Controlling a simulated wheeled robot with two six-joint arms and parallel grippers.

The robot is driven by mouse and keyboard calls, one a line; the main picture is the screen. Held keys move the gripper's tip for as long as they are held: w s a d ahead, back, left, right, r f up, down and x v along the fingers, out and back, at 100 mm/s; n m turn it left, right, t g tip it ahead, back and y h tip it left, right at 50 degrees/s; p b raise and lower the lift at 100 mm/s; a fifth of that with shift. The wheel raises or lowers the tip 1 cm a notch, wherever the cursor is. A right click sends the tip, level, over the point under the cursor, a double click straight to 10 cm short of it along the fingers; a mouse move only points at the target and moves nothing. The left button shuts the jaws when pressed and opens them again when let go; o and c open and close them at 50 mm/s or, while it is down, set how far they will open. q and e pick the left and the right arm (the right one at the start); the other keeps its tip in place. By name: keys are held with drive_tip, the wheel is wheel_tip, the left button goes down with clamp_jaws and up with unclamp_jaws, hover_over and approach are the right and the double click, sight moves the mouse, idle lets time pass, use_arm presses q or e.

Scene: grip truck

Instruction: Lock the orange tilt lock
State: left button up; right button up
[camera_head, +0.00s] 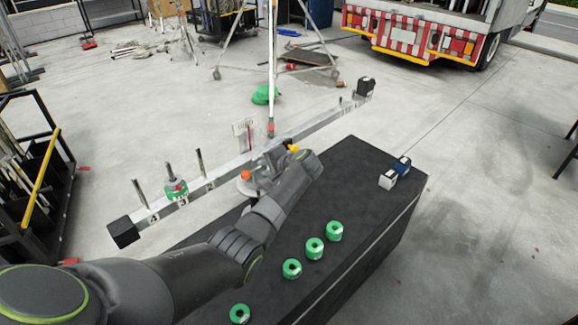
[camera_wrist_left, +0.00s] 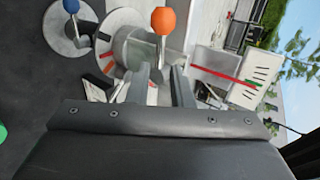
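The orange tilt lock shows in the left wrist view as an orange ball knob (camera_wrist_left: 163,20) on a short stem in front of a grey round hub. In the head view the orange knob (camera_head: 246,175) is at the middle of the balance beam, left of my left wrist. My left gripper (camera_wrist_left: 159,72) has its two fingers apart, just below the knob in the picture. The stem's lower end lines up with the gap; whether the fingers touch it cannot be told. In the head view the arm hides the fingertips. My right gripper is not in view.
A long beam (camera_head: 224,172) with pegs and black end blocks spans the black table (camera_head: 370,160). A green weight (camera_head: 176,188) sits on one peg. Several green rings (camera_head: 314,248) lie right of my arm. A blue knob (camera_wrist_left: 71,6) stands beside the hub.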

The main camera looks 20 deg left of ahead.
use_arm(q)
drive_tip(key=b+v, duration=0.2)
drive_tip(key=v, duration=1.2)
